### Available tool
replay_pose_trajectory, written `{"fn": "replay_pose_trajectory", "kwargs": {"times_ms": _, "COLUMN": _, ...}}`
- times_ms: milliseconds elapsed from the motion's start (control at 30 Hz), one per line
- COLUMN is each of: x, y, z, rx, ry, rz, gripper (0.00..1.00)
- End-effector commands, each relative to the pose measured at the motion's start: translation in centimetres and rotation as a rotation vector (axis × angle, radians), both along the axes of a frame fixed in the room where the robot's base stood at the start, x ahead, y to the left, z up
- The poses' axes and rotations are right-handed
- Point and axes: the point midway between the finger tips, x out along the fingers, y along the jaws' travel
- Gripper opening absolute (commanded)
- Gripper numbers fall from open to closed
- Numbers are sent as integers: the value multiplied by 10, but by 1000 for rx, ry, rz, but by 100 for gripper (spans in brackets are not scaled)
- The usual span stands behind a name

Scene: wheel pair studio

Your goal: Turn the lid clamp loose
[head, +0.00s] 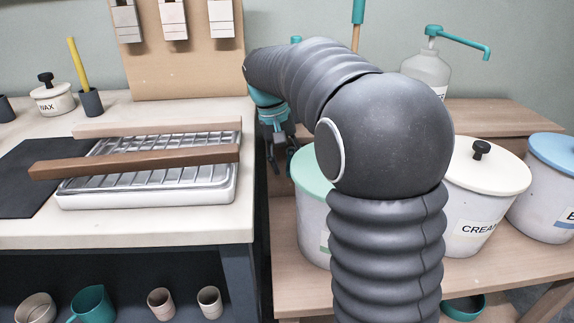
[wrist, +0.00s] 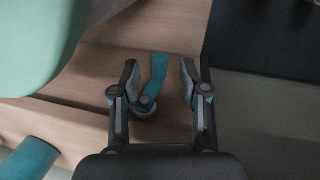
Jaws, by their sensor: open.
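My gripper (wrist: 159,76) is open, with one finger on each side of a teal lever (wrist: 158,68) in the wrist view. The lever has a round grey pivot (wrist: 146,104) at its lower end, and it looks like the lid clamp. I see a gap on both sides, wider on the right; I cannot tell its depth relative to the fingertips. In the head view my gripper (head: 279,150) hangs between the workbench and the mint-lidded bucket (head: 312,215). The clamp cannot be made out there; my arm covers much of that area.
The mint lid (wrist: 30,40) is close on the left in the wrist view. A cream-lidded bucket (head: 480,205) and a blue-lidded bucket (head: 545,200) stand to the right. The workbench (head: 150,232) on the left holds a metal tray (head: 150,196) with a brown wooden bar (head: 135,161) across it.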

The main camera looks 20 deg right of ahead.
Motion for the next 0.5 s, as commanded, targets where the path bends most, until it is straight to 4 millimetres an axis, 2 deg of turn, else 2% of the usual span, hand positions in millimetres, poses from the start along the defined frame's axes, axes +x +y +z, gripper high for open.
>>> {"fn": "replay_pose_trajectory", "kwargs": {"times_ms": 300, "x": 5, "y": 13, "z": 60, "rx": 1, "ry": -4, "rz": 1, "gripper": 44}}
{"fn": "replay_pose_trajectory", "kwargs": {"times_ms": 500, "x": 7, "y": 19, "z": 90, "rx": 0, "ry": -2, "rz": 0, "gripper": 44}}
